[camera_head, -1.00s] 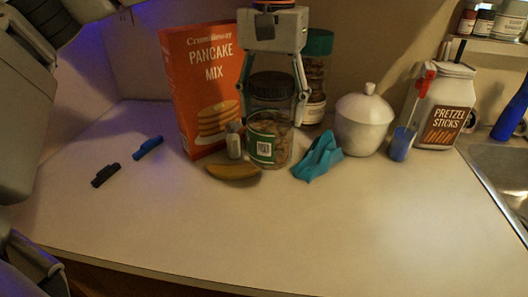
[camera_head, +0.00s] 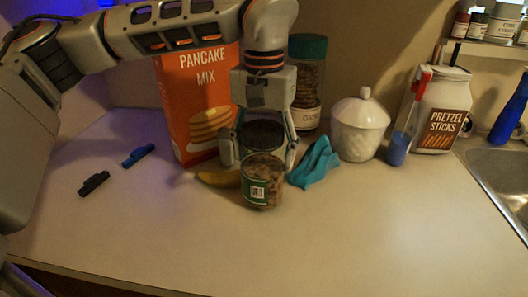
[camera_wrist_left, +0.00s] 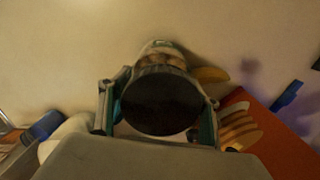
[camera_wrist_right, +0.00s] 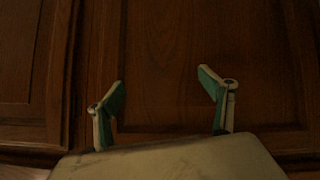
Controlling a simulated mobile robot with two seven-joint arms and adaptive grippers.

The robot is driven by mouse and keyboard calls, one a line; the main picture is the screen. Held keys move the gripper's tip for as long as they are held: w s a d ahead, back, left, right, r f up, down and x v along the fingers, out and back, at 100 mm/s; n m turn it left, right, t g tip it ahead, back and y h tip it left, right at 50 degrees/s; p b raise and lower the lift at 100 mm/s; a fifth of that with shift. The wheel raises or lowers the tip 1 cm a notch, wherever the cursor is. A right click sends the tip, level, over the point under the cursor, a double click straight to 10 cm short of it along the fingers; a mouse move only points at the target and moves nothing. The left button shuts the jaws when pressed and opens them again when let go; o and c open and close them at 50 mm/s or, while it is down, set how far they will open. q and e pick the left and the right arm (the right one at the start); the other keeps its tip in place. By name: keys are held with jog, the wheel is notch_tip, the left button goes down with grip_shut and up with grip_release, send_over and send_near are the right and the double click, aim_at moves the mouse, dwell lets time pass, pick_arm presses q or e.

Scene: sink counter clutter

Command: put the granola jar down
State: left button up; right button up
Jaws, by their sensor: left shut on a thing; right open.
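The granola jar (camera_head: 262,184) is a clear jar of brown pieces with a green label, a barcode and a dark lid. My left gripper (camera_head: 260,160) is shut on it near the lid, with one finger on each side. The jar leans slightly, and I cannot tell whether its base touches the counter. In the left wrist view the round dark lid (camera_wrist_left: 160,101) fills the space between the fingers of my left gripper (camera_wrist_left: 158,112) and hides most of the jar. My right gripper (camera_wrist_right: 162,80) is open and empty, in front of wooden cabinet doors.
A banana (camera_head: 217,179) and teal cloth (camera_head: 318,163) lie close beside the jar. Behind stand a pancake mix box (camera_head: 195,100), green-lidded jar (camera_head: 306,90) and white lidded pot (camera_head: 360,127). Pretzel jar (camera_head: 440,115) and sink (camera_head: 500,165) are right. The front counter (camera_head: 300,245) is clear.

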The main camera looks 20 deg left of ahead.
pick_arm(q)
jog(key=o, duration=1.5)
jog(key=shift+f, duration=0.1)
jog(key=shift+o, duration=0.2)
